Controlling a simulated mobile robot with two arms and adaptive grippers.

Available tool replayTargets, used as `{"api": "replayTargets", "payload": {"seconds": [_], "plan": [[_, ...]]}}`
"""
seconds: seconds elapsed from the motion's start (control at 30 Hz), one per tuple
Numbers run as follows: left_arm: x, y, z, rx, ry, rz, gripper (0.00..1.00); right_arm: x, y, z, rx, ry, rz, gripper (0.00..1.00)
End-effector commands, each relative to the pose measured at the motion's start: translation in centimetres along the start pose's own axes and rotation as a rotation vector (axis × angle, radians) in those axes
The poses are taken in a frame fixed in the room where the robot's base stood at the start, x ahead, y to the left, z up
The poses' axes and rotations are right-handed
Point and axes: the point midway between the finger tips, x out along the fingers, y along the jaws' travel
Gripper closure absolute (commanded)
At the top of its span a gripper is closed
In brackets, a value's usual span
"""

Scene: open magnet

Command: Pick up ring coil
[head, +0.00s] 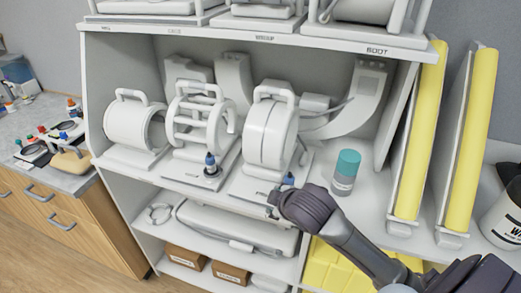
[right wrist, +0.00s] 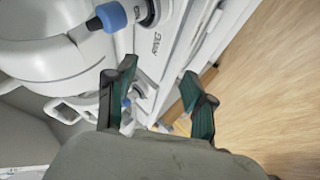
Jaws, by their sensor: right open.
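A wide white ring-shaped coil (head: 266,133) with a top handle stands upright on a base at the right of the middle shelf. A small white ring (head: 159,213) lies on the lower shelf at left; I cannot tell which one is the ring coil. My right gripper (head: 279,198) is at the middle shelf's front edge, below the wide coil and close to a blue-tipped connector. In the right wrist view its fingers (right wrist: 160,92) are apart with nothing held. A blue connector (right wrist: 112,17) is beyond them at upper left. My left gripper is not in view.
A birdcage-like coil (head: 199,120) and a cylindrical coil (head: 133,122) stand to the left on the middle shelf. A teal-capped jar (head: 345,172) stands right of my gripper. Yellow-edged panels (head: 420,130) rise at right. Brown boxes (head: 230,272) sit on the bottom shelf.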

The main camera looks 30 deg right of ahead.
Motion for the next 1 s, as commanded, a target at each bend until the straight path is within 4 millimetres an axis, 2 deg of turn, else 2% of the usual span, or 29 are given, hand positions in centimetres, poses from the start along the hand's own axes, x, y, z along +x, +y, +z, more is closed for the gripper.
{"api": "replayTargets", "payload": {"seconds": [0.03,0.2,0.3,0.4,0.5,0.57,1.0], "plan": [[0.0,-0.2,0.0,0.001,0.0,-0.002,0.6,0.0,3.0,-0.8,-0.05,0.011,0.055,0.47],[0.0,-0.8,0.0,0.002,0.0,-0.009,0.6,-2.3,11.9,-3.8,-0.214,0.045,0.224,0.47],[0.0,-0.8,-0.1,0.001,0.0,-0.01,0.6,-4.4,16.8,-5.2,-0.298,0.049,0.323,0.47],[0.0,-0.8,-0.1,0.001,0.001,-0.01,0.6,-6.5,20.8,-6.1,-0.364,0.043,0.405,0.47],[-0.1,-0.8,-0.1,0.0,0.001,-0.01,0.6,-7.8,22.9,-6.6,-0.4,0.036,0.448,0.47],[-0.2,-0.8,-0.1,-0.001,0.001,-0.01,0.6,-7.8,23.5,-6.8,-0.408,0.035,0.457,0.47],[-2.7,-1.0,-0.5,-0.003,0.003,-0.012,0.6,-1.3,26.8,-7.8,-0.407,0.035,0.457,0.47]]}}
